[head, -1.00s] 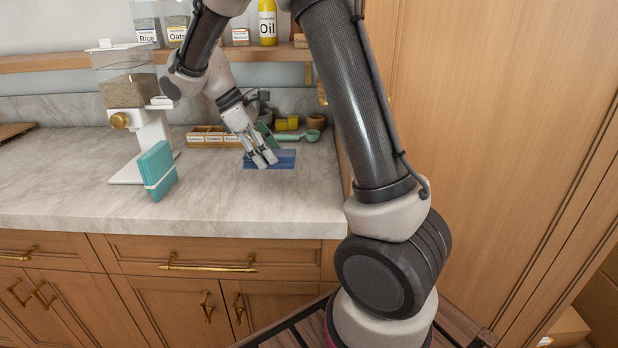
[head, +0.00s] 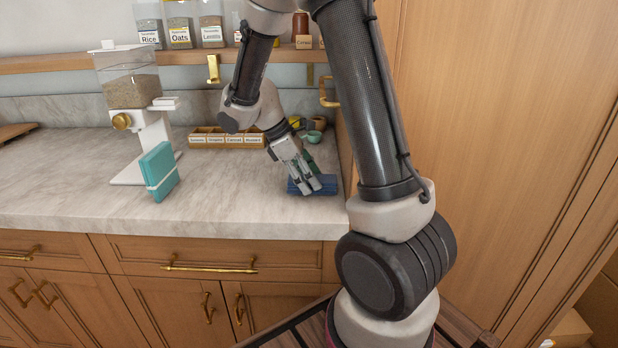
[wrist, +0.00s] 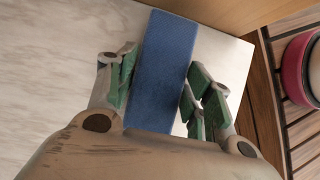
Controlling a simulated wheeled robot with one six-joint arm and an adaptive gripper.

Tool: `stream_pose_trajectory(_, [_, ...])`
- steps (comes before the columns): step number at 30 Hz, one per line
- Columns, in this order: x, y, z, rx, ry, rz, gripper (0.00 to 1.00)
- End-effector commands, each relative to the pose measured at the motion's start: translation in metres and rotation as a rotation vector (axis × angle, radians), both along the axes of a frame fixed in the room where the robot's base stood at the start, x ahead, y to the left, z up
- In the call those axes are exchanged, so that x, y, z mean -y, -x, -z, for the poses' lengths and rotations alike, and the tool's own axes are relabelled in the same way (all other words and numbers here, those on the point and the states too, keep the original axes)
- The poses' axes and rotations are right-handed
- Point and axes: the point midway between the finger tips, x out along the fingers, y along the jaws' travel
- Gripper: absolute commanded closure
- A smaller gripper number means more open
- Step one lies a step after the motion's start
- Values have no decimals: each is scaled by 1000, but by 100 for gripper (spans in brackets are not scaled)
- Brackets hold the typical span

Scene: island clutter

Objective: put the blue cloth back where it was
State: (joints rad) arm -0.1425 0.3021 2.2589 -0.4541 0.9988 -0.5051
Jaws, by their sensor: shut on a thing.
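The blue cloth (head: 328,185) is a flat, folded rectangle at the right end of the marble counter, near its front. My gripper (head: 311,189) points down at it and is shut on it. In the wrist view the cloth (wrist: 165,70) runs lengthwise between the green-padded fingers of my gripper (wrist: 160,95). My gripper hides its near end there. I cannot tell whether the cloth touches the counter or hangs just above it.
A teal box with a pale band (head: 159,171) and a grain dispenser (head: 130,100) stand on the left. A labelled wooden spice box (head: 225,138) and a small green cup (head: 313,137) are behind. A wooden panel (head: 480,130) bounds the right. The middle marble counter (head: 230,195) is clear.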

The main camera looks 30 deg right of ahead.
Motion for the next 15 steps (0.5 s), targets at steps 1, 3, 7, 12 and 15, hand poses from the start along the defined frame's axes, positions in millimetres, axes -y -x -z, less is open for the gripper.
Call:
stream_pose_trajectory(1, [1, 0, 1, 0, 0, 1, 75])
stream_pose_trajectory(3, [1, 0, 1, 2, 0, 0, 75])
stream_pose_trajectory(7, [1, 0, 1, 1, 0, 0, 75])
stream_pose_trajectory(12, [1, 0, 4, 1, 1, 0, 42])
stream_pose_trajectory(15, [1, 0, 4, 1, 1, 0, 27])
